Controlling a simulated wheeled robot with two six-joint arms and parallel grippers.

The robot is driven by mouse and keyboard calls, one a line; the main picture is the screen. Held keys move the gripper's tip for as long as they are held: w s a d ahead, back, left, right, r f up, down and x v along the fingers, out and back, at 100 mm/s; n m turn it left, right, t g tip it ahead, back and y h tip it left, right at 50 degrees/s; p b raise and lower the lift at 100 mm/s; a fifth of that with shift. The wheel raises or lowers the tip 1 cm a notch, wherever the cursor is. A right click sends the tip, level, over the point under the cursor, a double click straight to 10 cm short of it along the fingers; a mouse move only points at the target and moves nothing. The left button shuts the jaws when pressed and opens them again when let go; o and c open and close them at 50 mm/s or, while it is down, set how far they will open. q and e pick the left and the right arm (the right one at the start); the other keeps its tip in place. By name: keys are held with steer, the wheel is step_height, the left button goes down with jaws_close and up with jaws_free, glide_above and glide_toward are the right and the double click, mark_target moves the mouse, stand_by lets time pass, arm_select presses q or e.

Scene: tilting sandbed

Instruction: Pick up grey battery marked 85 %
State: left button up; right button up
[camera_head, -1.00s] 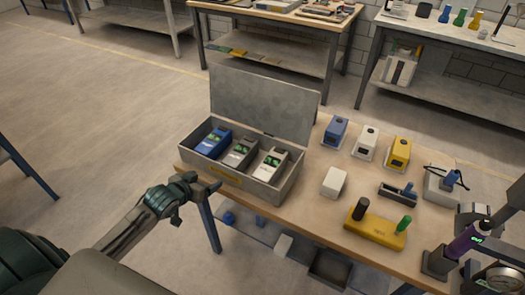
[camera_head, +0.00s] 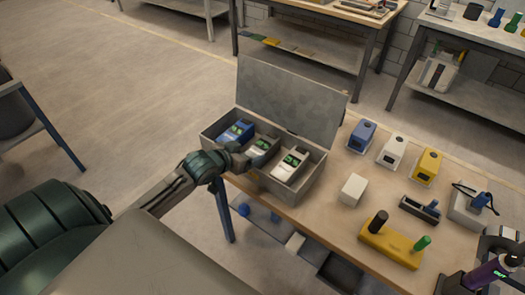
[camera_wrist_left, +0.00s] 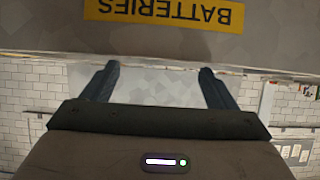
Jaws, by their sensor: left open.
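An open grey metal box (camera_head: 296,188) stands on the workbench with its lid (camera_head: 290,100) raised at the back. Inside, in a row, are a blue battery (camera_head: 237,132), a grey battery (camera_head: 263,147) and a white battery (camera_head: 289,167), each with a small green display. Their percentages are too small to read. My left gripper (camera_head: 243,158) is at the box's front wall, partly covering the grey battery. In the left wrist view, its fingers (camera_wrist_left: 160,85) are apart and empty, with the yellow BATTERIES label (camera_wrist_left: 165,12) upside down beyond them. My right gripper is not in view.
Right of the box stand blue (camera_head: 361,136), white (camera_head: 391,150) and yellow (camera_head: 426,166) devices, a small white block (camera_head: 353,189) and a yellow base with two handles (camera_head: 390,245). A purple tool (camera_head: 488,272) stands at the right. The floor left of the bench is clear.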

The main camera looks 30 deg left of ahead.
mark_target(262, 146)
arm_select(q)
steer(key=x, duration=0.3)
steer(key=shift+w, duration=0.1)
steer(key=shift+p+x, duration=0.5)
steer(key=shift+x, duration=2.3)
steer(key=c, duration=1.6)
steer(key=shift+d+r, duration=0.1)
steer(key=shift+r, duration=0.1)
jaws_close()
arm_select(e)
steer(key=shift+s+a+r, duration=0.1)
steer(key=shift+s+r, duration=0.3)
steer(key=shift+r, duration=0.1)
